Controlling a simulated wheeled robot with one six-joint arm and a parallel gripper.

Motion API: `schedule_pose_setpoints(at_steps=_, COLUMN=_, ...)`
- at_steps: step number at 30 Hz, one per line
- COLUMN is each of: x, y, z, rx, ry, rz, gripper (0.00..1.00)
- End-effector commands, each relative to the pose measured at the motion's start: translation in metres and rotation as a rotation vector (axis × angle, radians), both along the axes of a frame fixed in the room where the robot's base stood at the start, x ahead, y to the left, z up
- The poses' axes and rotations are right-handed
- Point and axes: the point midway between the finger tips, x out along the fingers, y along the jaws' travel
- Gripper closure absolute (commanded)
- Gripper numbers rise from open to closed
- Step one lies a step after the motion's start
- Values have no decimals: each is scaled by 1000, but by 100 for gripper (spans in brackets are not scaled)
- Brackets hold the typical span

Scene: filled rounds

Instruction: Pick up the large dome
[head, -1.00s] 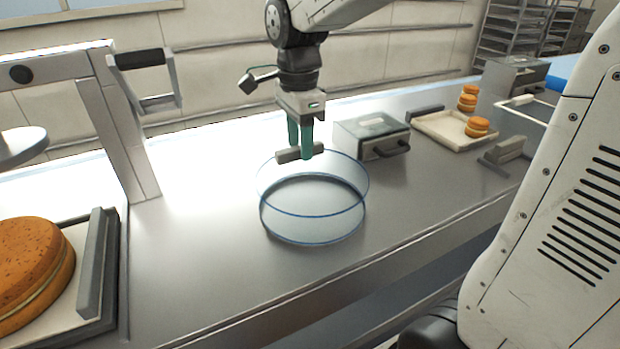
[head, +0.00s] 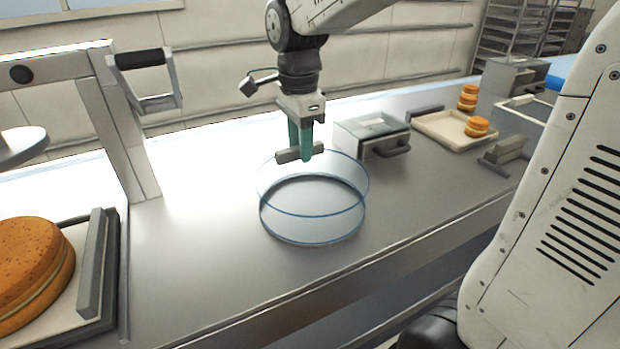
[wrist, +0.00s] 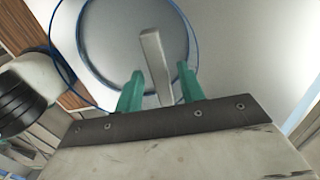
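The large dome (head: 313,228) is a clear, round cover with blue rims, standing on the metal counter. A grey bar handle (head: 287,156) shows at its top. In the wrist view the handle (wrist: 154,60) lies between my two green fingers, with a gap on each side. The blue-rimmed dome (wrist: 95,88) fills the upper part of that view. My gripper (head: 304,152) is open and points down over the dome, its fingertips at the height of the handle. It also shows in the wrist view (wrist: 160,75).
A small box with a handle (head: 372,138) stands just right of the dome. Behind it to the right, a tray (head: 438,131) holds small filled rounds (head: 477,126). A large filled round (head: 32,268) and a metal lever frame (head: 125,130) are at left. The counter's front is clear.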

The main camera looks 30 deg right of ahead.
Motion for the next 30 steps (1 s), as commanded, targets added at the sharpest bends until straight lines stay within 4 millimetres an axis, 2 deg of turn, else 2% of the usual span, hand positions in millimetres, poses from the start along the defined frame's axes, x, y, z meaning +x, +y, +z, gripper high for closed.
schedule_pose_setpoints(at_steps=1, x=0, y=0, z=0, rx=0, ry=0, rz=0, gripper=76)
schedule_pose_setpoints(at_steps=3, x=0, y=0, z=0, rx=0, ry=0, rz=0, gripper=95)
schedule_pose_setpoints(at_steps=4, x=0, y=0, z=0, rx=0, ry=0, rz=0, gripper=100)
schedule_pose_setpoints(at_steps=17, x=0, y=0, z=5, rx=0, ry=-1, rz=0, gripper=100)
schedule_pose_setpoints(at_steps=20, x=0, y=0, z=13, rx=0, ry=-3, rz=0, gripper=100)
schedule_pose_setpoints(at_steps=26, x=1, y=0, z=41, rx=0, ry=-4, rz=0, gripper=100)
schedule_pose_setpoints(at_steps=30, x=-28, y=-10, z=44, rx=0, ry=-2, rz=-2, gripper=100)
